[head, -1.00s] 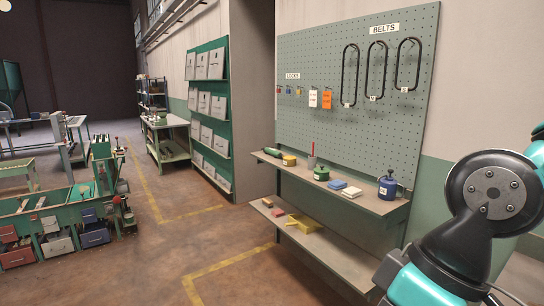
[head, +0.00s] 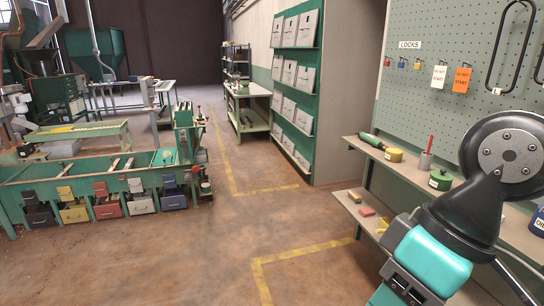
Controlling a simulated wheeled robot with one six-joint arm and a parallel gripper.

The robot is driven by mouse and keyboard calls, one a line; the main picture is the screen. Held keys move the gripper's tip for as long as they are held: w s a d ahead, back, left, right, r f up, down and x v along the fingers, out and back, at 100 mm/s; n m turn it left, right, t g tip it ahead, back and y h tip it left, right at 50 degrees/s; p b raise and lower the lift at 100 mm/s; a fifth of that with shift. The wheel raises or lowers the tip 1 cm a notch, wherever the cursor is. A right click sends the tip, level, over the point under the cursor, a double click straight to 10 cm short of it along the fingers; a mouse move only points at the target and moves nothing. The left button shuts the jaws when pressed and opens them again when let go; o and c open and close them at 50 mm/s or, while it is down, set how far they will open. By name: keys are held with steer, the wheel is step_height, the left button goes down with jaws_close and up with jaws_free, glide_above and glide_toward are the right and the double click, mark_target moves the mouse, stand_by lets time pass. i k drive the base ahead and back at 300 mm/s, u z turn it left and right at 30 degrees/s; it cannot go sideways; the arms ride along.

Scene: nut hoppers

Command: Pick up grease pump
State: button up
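I cannot tell for certain which thing is the grease pump. On the upper wall shelf at the right stands a squat green can (head: 440,179) with a knob on top. A dark blue can (head: 537,224) with a label is cut off by the right edge and partly behind my arm. A small green object (head: 243,88) stands on the far bench, too small to make out. My arm's dark joint and teal link cover the right foreground. My gripper is outside the view.
The shelf (head: 408,170) also bears a green tool (head: 371,140), a yellow tin (head: 394,155) and a grey cup (head: 425,161). A green hopper bench (head: 85,180) with coloured bins stands at the left. The floor (head: 215,260) between bench and shelf is clear.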

mark_target(363, 136)
steer(key=u, duration=0.2)
steer(key=i, duration=2.05)
steer(key=z, duration=0.6)
steer(key=i, duration=1.65)
steer(key=z, duration=0.45)
